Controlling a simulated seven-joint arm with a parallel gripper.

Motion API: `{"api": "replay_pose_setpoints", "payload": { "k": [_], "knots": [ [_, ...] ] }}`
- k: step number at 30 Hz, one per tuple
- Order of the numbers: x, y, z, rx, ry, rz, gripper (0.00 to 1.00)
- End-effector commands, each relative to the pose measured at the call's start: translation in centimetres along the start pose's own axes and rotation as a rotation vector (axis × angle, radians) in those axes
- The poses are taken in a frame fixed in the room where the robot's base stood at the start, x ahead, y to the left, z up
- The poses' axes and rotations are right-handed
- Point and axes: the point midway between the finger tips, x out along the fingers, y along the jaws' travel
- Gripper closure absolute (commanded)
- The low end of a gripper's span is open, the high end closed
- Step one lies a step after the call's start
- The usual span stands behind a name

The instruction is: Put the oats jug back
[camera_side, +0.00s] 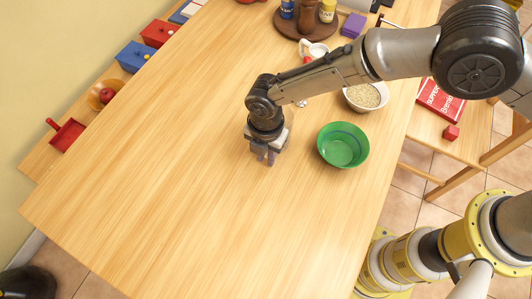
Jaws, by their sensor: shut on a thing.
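My gripper (265,157) points down over the middle of the table, left of the green bowl. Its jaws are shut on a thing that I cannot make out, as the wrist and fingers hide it. A white jug-like vessel (318,49) with a handle stands at the back, partly behind my arm. I cannot tell whether it is the oats jug. A white bowl of oats (366,95) stands right of my arm. The empty-looking green bowl (343,146) stands in front of it, apart from my gripper.
A round brown tray (290,31) with bottles and a purple block (353,25) stand at the back. Red (160,33) and blue (134,56) boxes, a bowl with a red fruit (103,95) and a red scoop-like pan (67,134) line the left. The front left tabletop (170,210) is clear.

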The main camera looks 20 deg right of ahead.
Motion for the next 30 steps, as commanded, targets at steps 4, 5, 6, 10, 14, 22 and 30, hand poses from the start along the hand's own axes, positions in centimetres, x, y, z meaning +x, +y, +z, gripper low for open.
{"api": "replay_pose_setpoints", "payload": {
  "k": [4, 5, 6, 10, 14, 22, 30],
  "knots": [
    [0.0, 0.0, 0.0, 0.0, 0.0, 0.0, 1.0],
    [0.1, 0.0, 0.0, 0.0, 0.0, 0.0, 1.0],
    [0.2, 0.0, 0.0, 0.0, 0.0, 0.0, 1.0],
    [0.3, 0.0, 0.0, 0.0, 0.0, 0.0, 0.62],
    [0.3, 0.0, 0.0, 0.0, 0.0, -0.001, 0.5],
    [0.1, 0.0, 0.0, 0.0, 0.0, 0.0, 0.5],
    [-3.8, 0.1, 0.0, 0.0, 0.0, 0.004, 0.5]
  ]
}}
